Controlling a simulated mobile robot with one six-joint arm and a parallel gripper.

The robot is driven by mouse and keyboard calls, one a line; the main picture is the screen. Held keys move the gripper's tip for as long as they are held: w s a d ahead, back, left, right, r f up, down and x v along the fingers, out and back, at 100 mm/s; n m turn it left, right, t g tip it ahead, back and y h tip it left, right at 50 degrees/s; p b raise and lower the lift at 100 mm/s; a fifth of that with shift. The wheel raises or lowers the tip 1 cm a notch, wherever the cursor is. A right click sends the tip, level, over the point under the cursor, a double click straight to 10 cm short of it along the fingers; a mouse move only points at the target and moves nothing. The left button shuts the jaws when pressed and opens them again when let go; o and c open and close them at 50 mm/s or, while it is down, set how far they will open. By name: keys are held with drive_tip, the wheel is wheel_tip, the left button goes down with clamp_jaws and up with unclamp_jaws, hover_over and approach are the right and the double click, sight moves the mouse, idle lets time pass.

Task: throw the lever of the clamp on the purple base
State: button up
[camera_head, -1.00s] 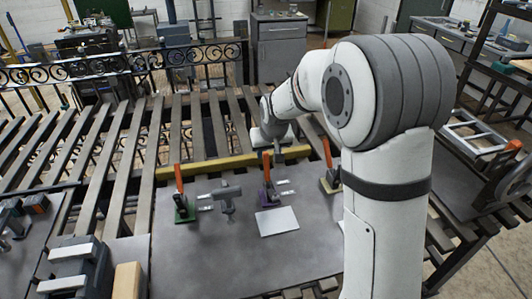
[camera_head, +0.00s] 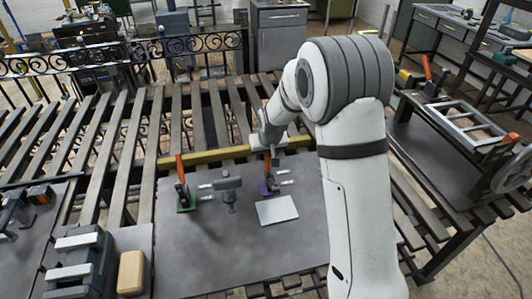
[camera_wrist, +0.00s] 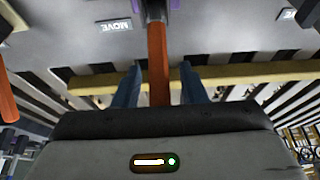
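The clamp on the purple base (camera_head: 265,187) stands on the grey plate, with its orange lever (camera_head: 267,162) upright. My gripper (camera_head: 268,147) is at the top of this lever and partly hides it. In the wrist view the orange lever (camera_wrist: 157,62) runs down from the purple base (camera_wrist: 158,4) into the space between the two blue fingers of my gripper (camera_wrist: 159,84). The fingers are apart, with a gap visible on each side of the lever. Its lower end is hidden behind the gripper body.
A clamp on a green base (camera_head: 186,205) with an upright orange lever stands to the left. A grey fixture (camera_head: 228,190) stands between the clamps. A pale flat plate (camera_head: 277,210) lies in front of the purple base. A yellow bar (camera_head: 205,156) runs behind.

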clamp_jaws()
drive_tip(key=shift+a, duration=0.1)
idle(0.4)
